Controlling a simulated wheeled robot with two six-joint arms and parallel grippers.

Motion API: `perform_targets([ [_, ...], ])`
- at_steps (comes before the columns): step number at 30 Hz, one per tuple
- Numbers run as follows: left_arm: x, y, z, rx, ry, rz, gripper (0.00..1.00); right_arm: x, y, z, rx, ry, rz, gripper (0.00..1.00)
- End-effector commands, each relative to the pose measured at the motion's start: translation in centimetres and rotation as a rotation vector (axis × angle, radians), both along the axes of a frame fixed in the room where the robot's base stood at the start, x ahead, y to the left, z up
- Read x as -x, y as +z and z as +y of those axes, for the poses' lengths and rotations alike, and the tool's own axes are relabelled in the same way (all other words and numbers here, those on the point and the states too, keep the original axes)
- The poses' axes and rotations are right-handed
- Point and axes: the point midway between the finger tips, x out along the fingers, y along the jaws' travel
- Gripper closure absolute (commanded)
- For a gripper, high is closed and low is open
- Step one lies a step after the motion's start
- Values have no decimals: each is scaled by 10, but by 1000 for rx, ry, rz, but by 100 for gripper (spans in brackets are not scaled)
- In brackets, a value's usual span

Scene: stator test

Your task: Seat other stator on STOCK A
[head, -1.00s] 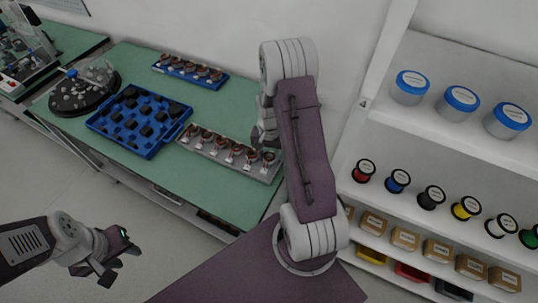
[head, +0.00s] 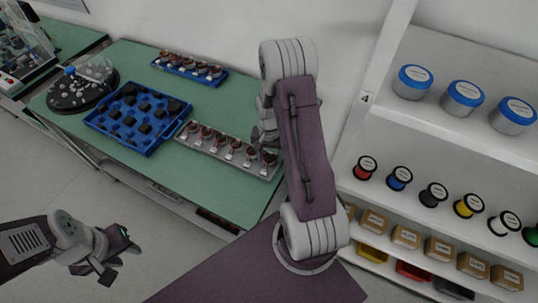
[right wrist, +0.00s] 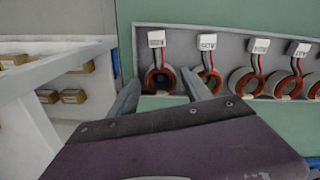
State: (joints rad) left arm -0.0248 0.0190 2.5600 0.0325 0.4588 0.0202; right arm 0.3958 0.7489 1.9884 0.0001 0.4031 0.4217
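Several copper-and-grey stators with tagged wires stand in a row on a grey tray (head: 183,137) on the green bench. They show closer in the right wrist view, where the end stator (right wrist: 160,80) is in front of my right gripper (right wrist: 163,92). That gripper's fingers are apart, one on each side of this stator's lower part; I cannot tell if they touch it. In the head view my right gripper (head: 263,137) is partly hidden by my arm, at the tray's right end. A blue tray (head: 160,68) at the back also holds several stators. My left gripper (head: 112,262) is open and empty, away from the bench.
A blue crate (head: 118,132) with black parts and a round black fixture (head: 75,98) stand on the bench (head: 222,106). A white shelf (head: 440,125) with jars, spools and boxes is at the right. The tag lettering is too small to read.

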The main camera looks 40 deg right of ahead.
Motion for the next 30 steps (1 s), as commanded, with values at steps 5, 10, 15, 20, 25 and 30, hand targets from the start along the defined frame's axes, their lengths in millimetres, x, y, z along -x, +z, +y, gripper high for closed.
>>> perform_targets([
  [5, 0, 0, 0, 0, 0, 0, 64, 0, 0, 0, 0, 0, 0, 43],
  [10, 0, 0, 0, 0, 0, 0, 64, 0, 0, 0, 0, 0, 0, 43],
  [15, 0, 3, 0, 0, 0, 0, 64, 0, 3, 0, 0, 0, 0, 43],
  [20, 0, 13, 0, 0, 0, 0, 64, 0, 14, 0, 0, 0, 0, 43],
  [25, 0, 22, 0, 0, 0, 0, 64, 0, 24, 0, 0, 0, 0, 43],
  [30, 0, 31, 0, 0, 0, 0, 64, 0, 35, 0, 0, 0, 0, 43],
])
